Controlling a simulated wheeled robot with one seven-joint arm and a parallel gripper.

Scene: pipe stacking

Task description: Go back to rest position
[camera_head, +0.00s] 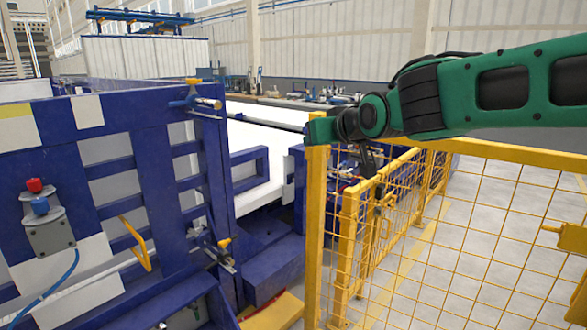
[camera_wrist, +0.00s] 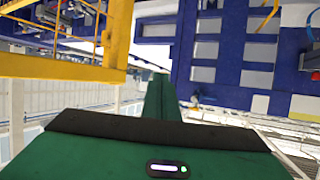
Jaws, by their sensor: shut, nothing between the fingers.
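My green arm (camera_head: 440,97) reaches in from the right in the head view, nearly level, with its dark wrist joint near the yellow fence post. My gripper (camera_head: 379,188) seems to be the small dark part hanging below the wrist, in front of the yellow mesh fence. It is shut and holds nothing. Its fingertips are small and hard to make out against the mesh. The wrist view shows green parts of my own arm and no fingers. No pipe is in my gripper.
A yellow mesh fence (camera_head: 480,149) stands close below my arm. A blue machine frame (camera_head: 152,170) with a red and blue button box (camera_head: 50,232) is at left, also in the wrist view (camera_wrist: 185,45). A white panel (camera_head: 262,160) lies behind. Grey floor (camera_head: 430,268) shows through the mesh.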

